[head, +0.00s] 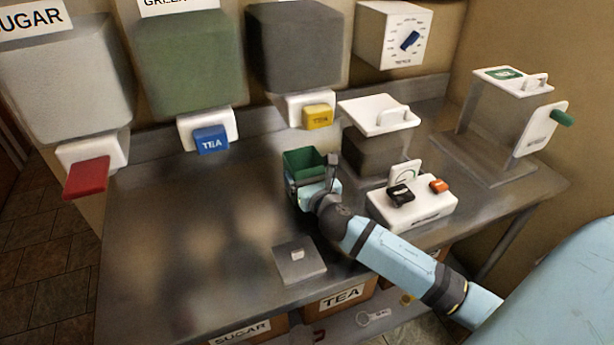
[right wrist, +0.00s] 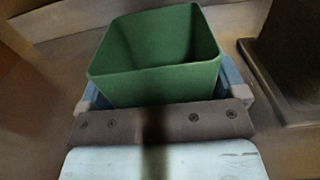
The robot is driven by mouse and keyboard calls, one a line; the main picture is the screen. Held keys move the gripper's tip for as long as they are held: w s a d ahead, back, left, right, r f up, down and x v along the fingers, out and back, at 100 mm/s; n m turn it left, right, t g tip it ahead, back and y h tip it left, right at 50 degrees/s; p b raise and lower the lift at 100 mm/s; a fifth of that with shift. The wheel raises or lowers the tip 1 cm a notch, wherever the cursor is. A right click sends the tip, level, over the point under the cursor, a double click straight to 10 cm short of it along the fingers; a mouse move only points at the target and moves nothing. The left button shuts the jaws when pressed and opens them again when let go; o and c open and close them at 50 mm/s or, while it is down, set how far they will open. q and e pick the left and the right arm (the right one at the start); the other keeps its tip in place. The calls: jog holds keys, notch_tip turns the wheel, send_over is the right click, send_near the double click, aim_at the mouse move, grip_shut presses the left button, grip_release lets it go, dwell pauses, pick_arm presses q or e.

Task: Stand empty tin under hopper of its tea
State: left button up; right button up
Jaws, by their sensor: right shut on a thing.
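The square green tin (head: 303,162) is held in my right gripper (head: 312,187) over the middle of the metal counter, to the right of the green hopper. I cannot tell if its base touches the counter. In the right wrist view the tin (right wrist: 150,62) is open-topped, with bare green inner walls and no tea visible. The green hopper (head: 185,65), its sign partly cut off, has a blue TEA lever (head: 211,140). The dark hopper (head: 297,45) has a yellow TEA lever (head: 318,117); its sign is out of view. My left gripper is not in view.
The SUGAR hopper (head: 65,85) with a red lever (head: 86,177) stands at left. A box with switches (head: 412,207) and a white-lidded container (head: 378,117) are right of the tin. A square metal lid (head: 299,262) lies in front. The counter (head: 190,250) is clear at left.

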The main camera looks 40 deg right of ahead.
jog(key=shift+f, duration=0.15)
jog(key=o, duration=0.8)
jog(key=shift+c, duration=0.2)
jog(key=shift+s+a, duration=0.1)
jog(key=shift+s, duration=0.2)
jog(key=v, duration=1)
jog(key=shift+s+a, duration=0.1)
jog(key=shift+s, duration=0.15)
jog(key=shift+s+a+r, duration=0.1)
jog(key=shift+s+r, duration=0.1)
jog(key=shift+s, duration=0.2)
